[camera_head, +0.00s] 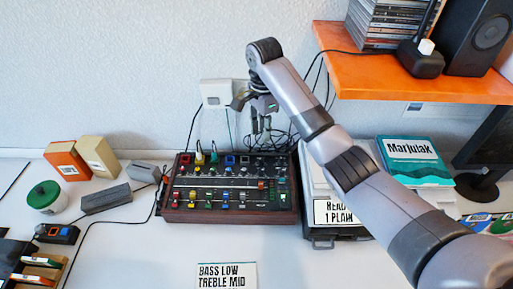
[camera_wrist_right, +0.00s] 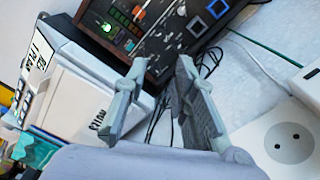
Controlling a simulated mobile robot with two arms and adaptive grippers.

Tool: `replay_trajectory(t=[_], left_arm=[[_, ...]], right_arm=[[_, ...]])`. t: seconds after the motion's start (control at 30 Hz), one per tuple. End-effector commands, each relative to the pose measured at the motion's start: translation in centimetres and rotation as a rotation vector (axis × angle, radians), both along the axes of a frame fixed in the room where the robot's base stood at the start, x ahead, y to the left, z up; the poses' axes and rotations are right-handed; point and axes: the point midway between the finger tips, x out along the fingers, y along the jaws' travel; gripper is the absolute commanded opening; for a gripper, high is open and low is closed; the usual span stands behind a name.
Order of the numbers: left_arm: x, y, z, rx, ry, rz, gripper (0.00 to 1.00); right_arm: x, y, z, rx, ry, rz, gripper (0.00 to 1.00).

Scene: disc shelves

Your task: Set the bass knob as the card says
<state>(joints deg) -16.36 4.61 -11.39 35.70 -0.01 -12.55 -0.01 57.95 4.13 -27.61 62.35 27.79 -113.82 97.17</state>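The mixer (camera_head: 185,215), a dark panel in a wooden case with several coloured knobs and sliders, sits mid-desk in the head view. Part of it shows at the top of the right wrist view (camera_wrist_right: 152,42). I cannot tell which knob is the bass knob. The card (camera_head: 226,275), white with "BASS LOW TREBLE MID", lies in front of the mixer, cut by the lower edge. My right gripper (camera_head: 262,131) points down over the mixer's back right edge. In the right wrist view its fingers (camera_wrist_right: 160,66) are apart with nothing between them. My left gripper is out of view.
A box with a "1 PLAIN" label (camera_head: 334,213) stands right of the mixer, below my right arm. Cables and a wall socket (camera_head: 216,93) are behind. An orange shelf (camera_head: 420,82) juts out above right.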

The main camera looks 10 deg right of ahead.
Motion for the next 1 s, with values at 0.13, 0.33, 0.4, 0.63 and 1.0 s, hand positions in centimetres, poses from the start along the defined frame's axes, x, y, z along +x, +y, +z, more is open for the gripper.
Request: replay_trajectory(t=[0.13,0.33,0.4,0.63,1.0], left_arm=[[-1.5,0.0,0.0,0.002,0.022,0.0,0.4],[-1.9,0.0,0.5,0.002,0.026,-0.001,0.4],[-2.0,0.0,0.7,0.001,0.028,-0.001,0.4],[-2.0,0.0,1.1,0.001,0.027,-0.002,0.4],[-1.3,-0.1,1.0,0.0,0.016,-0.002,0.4]], right_arm=[[0.0,0.0,-0.4,-0.001,0.002,0.0,0.25],[-0.2,-0.1,-3.2,-0.001,0.005,0.0,0.25],[-0.1,-0.1,-4.7,-0.002,0.006,-0.001,0.25],[-0.2,-0.1,-9.8,-0.003,0.005,-0.001,0.25],[-0.1,0.0,-16.3,-0.001,0.002,0.001,0.25]])
